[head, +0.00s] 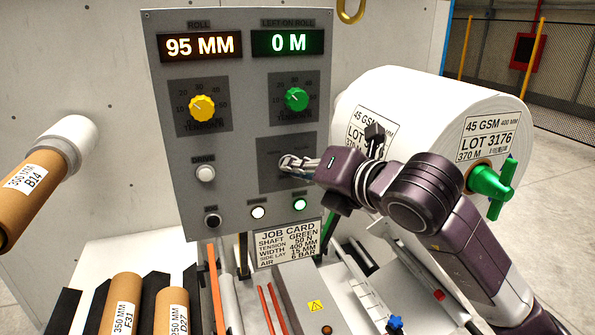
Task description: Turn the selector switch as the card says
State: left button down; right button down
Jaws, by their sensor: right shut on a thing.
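The grey control panel (222,70) stands upright in the middle. On its lower right is a dark square plate (270,183), and the selector switch there is mostly hidden behind my fingers. My right gripper (290,165) reaches in from the right and is shut on the switch. I cannot tell which way the switch points. The job card (288,245) below the panel reads shaft green, tension 50 N, width 400 mm, side lay 15 mm, air 6 bar. My left gripper is not in view.
A yellow knob (201,108) and a green knob (296,99) sit above, under displays reading 95 MM and 0 M. A white roll (440,95) with a green handle (492,186) stands right, behind my arm. Brown cores (122,302) lie at lower left.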

jog(key=shift+s+a+n+t+h+b, duration=0.15)
jog(key=shift+n+t+h+b, duration=0.3)
jog(key=shift+n+h+b, duration=2.2)
jog(key=shift+a+n+t+y+b, duration=0.1)
jog(key=shift+a+n+t+b, duration=0.25)
jog(key=shift+n+b, duration=2.6)
jog(key=shift+s+a+n+t+h+b, duration=0.1)
jog(key=shift+n+t+h+b, duration=0.75)
jog(key=shift+b, duration=4.35)
jog(key=shift+m+g+h, duration=0.25)
jog(key=shift+m+h, duration=0.1)
jog(key=shift+h, duration=0.25)
jog(key=c, duration=2)
grip_release()
jog(key=shift+c, duration=0.2)
jog(key=v, duration=1.2)
jog(key=shift+w, duration=0.1)
